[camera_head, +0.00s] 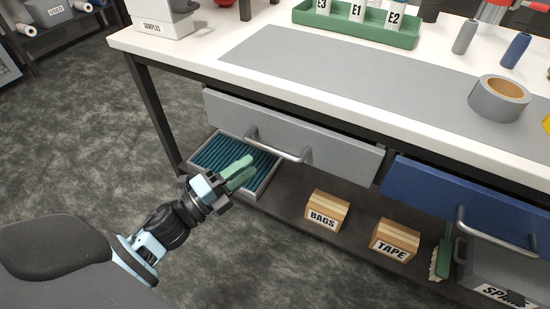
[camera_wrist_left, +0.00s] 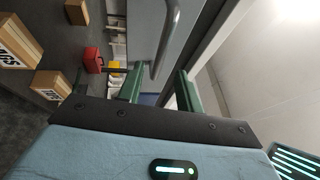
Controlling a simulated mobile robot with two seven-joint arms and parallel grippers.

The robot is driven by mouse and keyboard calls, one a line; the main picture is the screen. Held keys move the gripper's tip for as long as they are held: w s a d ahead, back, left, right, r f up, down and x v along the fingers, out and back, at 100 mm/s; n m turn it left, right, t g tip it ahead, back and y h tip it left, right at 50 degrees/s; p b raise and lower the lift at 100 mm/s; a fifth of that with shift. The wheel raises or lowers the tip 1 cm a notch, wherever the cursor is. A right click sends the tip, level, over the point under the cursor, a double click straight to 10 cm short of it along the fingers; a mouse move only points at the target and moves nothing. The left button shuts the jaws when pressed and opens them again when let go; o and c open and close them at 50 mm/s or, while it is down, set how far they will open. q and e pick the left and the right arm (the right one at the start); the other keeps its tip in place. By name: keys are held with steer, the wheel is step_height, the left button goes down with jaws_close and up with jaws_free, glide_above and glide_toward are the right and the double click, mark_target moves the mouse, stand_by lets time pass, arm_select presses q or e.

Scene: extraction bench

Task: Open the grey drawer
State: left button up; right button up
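The grey drawer (camera_head: 335,145) is under the left part of the white bench, with a dark gap along its top edge. I cannot tell whether it is fully shut. Its bar handle (camera_head: 280,150) runs across the front; it also shows in the left wrist view (camera_wrist_left: 168,42). My left gripper (camera_head: 238,172) is just left of and below the handle in the head view, its green fingers apart and empty. In the left wrist view, the handle appears between and beyond the fingertips (camera_wrist_left: 159,88), with no clear contact. My right gripper is not in view.
A blue drawer (camera_head: 430,190) with a bar handle is to the right. The lower shelf holds a ribbed teal tray (camera_head: 262,187), a BAGS box (camera_head: 327,212), a TAPE box (camera_head: 396,240) and a green brush (camera_head: 442,250). Open floor lies in front.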

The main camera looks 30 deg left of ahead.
mark_target(271, 148)
arm_select(q)
steer(key=shift+w+r, duration=0.1)
steer(key=shift+w, duration=0.05)
steer(key=shift+b+x, duration=0.3)
steer(key=shift+x, duration=3.5)
jaws_close()
